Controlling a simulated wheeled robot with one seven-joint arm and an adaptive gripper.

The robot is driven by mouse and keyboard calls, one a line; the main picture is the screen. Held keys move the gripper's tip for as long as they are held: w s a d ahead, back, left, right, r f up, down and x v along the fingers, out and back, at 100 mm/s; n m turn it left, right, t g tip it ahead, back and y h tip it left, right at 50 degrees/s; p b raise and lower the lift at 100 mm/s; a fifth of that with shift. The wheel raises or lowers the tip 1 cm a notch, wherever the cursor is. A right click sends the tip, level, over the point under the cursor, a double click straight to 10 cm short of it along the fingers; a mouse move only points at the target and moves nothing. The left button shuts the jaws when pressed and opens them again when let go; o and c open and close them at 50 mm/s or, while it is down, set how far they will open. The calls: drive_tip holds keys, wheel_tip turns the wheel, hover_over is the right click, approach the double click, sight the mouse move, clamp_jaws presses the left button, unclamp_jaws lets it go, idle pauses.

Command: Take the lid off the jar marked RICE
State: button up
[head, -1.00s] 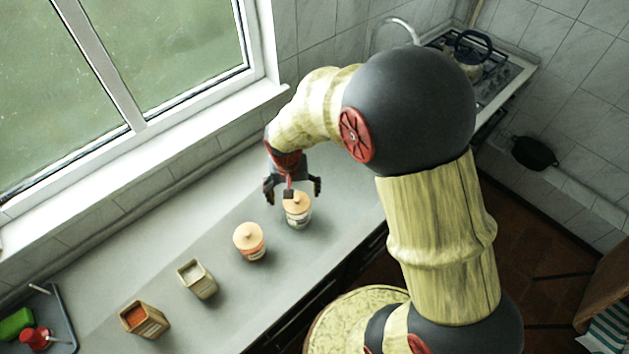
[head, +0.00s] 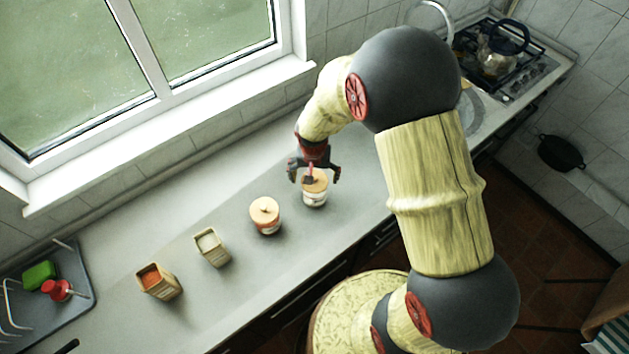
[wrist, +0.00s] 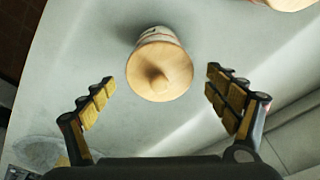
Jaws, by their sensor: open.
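A white jar (head: 314,199) with a wooden lid (head: 317,184) stands upright on the counter under my gripper (head: 314,176). A second lidded jar (head: 266,227) with an orange band and a wooden lid (head: 264,208) stands to its left. The lettering on both jars is too small or hidden to read, so I cannot tell which says RICE. In the wrist view my gripper (wrist: 160,85) is open and empty. A knobbed wooden lid (wrist: 160,72) lies ahead between the fingers, apart from both. The jar body (wrist: 153,33) shows just behind it.
A square open canister (head: 212,258) with pale contents and one with red contents (head: 160,292) stand farther left. A dish rack (head: 70,318) sits at the left end. A kettle (head: 497,50) stands on the hob. The counter behind the jars is clear.

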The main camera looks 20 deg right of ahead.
drive_tip(key=shift+c, duration=1.4)
drive_tip(key=c, duration=0.9)
